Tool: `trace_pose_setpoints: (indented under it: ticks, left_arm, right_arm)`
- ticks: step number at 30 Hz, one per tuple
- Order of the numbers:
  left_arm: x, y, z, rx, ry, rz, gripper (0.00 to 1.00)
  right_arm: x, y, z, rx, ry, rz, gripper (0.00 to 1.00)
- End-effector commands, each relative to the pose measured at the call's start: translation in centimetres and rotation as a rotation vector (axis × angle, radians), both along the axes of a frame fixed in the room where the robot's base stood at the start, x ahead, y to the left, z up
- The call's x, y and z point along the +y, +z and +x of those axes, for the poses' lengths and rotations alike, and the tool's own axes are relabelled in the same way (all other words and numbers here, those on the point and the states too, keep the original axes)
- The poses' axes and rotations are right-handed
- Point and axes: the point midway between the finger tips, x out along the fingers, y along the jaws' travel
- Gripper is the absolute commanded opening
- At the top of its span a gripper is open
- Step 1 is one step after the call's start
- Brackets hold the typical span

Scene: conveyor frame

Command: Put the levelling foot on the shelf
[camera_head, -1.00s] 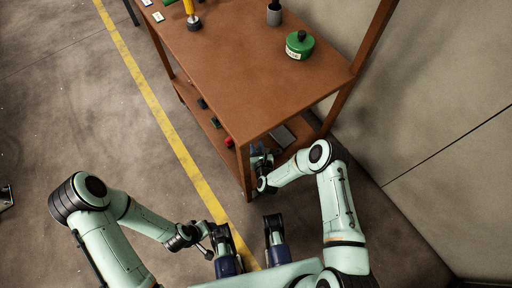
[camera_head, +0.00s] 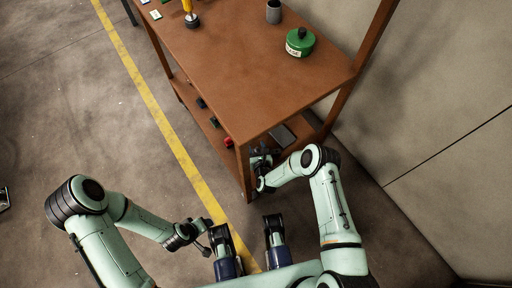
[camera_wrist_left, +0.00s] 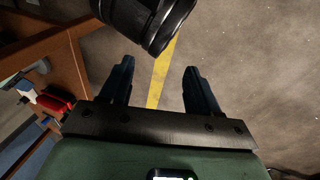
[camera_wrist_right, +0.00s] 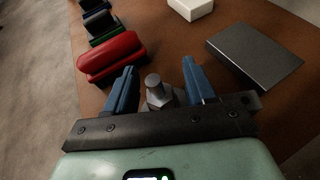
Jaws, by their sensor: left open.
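The levelling foot (camera_wrist_right: 158,93) is a grey metal piece with a hex body and a round stud, on or just above the brown lower shelf (camera_wrist_right: 140,18); its base is hidden. My right gripper (camera_wrist_right: 159,66) is open, with a blue finger on each side of the foot and gaps visible. In the head view my right gripper (camera_head: 260,162) is partly hidden at the near end of the brown rack.
Beside the foot are a red object (camera_wrist_right: 110,55), a grey plate (camera_wrist_right: 255,55) and a white box (camera_wrist_right: 191,8). Several dark items stand farther along the shelf. The rack's top (camera_head: 255,85) carries a green tin (camera_head: 299,42) and a grey cup (camera_head: 273,12); its near half is clear.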

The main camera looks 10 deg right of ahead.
Motion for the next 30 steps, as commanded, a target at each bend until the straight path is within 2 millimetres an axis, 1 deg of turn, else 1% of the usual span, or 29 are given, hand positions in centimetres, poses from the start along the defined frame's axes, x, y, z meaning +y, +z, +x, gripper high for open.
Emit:
trace_pose_setpoints:
  ticks: [8,11,13,21,24,27,30]
  left_arm:
    - [-0.1,0.3,-0.3,0.006,-0.003,-0.004,0.61]
    - [-0.4,0.8,-0.8,0.021,-0.009,-0.011,0.61]
    - [-0.7,1.3,-1.5,0.037,-0.016,-0.018,0.61]
    - [-2.0,3.3,-4.1,0.106,-0.045,-0.052,0.61]
    - [-2.3,3.7,-4.7,0.124,-0.052,-0.061,0.61]
    - [-2.5,4.0,-5.1,0.135,-0.056,-0.065,0.61]
    - [-2.6,4.1,-5.3,0.141,-0.059,-0.068,0.61]
  right_arm:
    - [0.0,0.3,0.0,0.000,0.001,0.000,0.55]
    - [-0.1,0.7,-1.2,0.004,-0.001,0.001,0.55]
    - [0.0,1.3,-2.3,0.003,-0.001,0.002,0.55]
    - [0.0,3.4,-7.8,0.004,-0.001,0.002,0.55]
    - [0.0,4.1,-9.3,0.003,-0.002,0.002,0.55]
    - [0.1,4.4,-10.4,0.002,0.000,0.002,0.55]
    - [0.0,4.6,-11.0,0.000,0.000,0.000,0.55]
